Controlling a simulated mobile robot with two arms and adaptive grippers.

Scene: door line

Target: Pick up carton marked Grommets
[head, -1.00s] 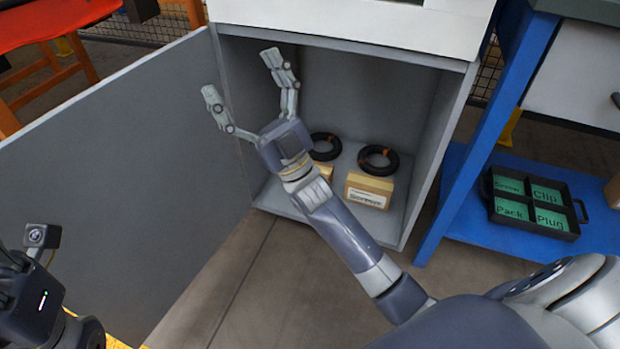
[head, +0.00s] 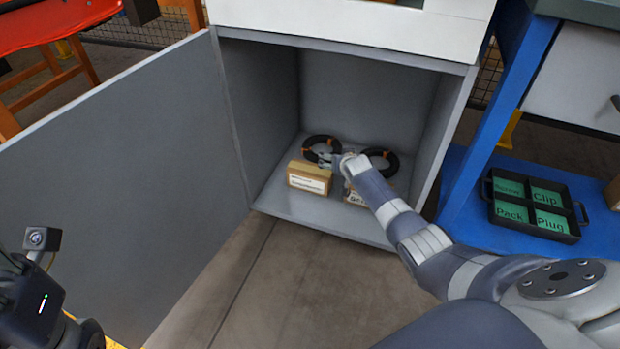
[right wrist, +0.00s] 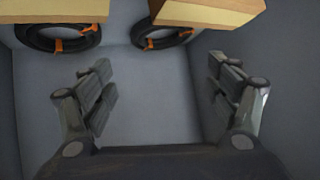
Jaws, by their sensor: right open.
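Two tan cartons stand on the floor of an open grey cabinet. The left carton (head: 309,178) shows a white label too small to read. The right carton (head: 355,198) is partly hidden by my right arm; only a bit of its label shows, seemingly starting with "Gr". In the right wrist view two carton parts (right wrist: 55,10) and (right wrist: 205,14) show at the top edge, apart from the fingers. My right gripper (right wrist: 158,66) is open and empty inside the cabinet; in the head view it is mostly hidden behind its arm. My left gripper's fingers are not in view.
Two black coils with orange ties, the left coil (head: 321,148) and the right coil (head: 382,161), lie behind the cartons. The open cabinet door (head: 110,190) extends left. A blue shelf (head: 470,215) at right carries a black divided tray (head: 537,204).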

